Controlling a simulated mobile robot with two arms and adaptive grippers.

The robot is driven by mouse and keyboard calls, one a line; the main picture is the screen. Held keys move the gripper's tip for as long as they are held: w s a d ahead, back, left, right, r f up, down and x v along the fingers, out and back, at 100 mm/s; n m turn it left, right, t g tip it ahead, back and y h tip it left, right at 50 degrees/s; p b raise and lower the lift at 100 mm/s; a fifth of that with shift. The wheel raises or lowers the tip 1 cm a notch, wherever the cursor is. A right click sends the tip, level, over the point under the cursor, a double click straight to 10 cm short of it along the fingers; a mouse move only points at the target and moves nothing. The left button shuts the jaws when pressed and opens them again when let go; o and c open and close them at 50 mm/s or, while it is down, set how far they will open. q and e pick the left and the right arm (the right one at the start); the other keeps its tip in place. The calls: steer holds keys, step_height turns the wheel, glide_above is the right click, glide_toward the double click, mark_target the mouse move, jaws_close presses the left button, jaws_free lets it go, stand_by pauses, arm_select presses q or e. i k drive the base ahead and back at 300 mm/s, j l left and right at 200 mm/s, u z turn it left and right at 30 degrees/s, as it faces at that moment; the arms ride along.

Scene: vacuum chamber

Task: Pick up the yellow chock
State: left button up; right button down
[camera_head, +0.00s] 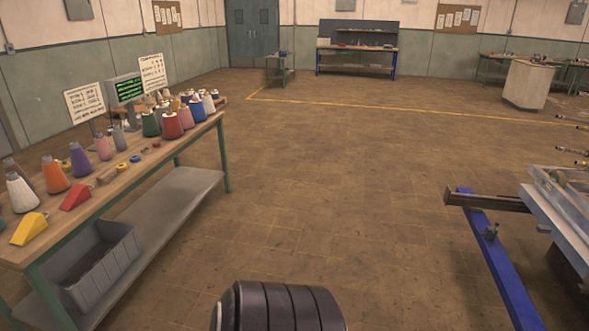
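The yellow chock (29,228) is a wedge lying on the wooden top of the workbench (100,214) at the left, near the bench's front edge and its near end. Its whole visible side is uncovered, and nothing touches it that I can see. Neither my left nor my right gripper shows in the head view.
A red wedge (75,195) lies just beyond the yellow chock. Several coloured cones, including a white one (21,193), crowd the bench. A grey bin (103,268) sits on its lower shelf. A blue beam (497,262) stands at the right. The middle floor (310,180) is clear.

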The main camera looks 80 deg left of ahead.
mark_target(32, 223)
steer(key=u, duration=4.15)
steer(key=i+u, duration=0.1)
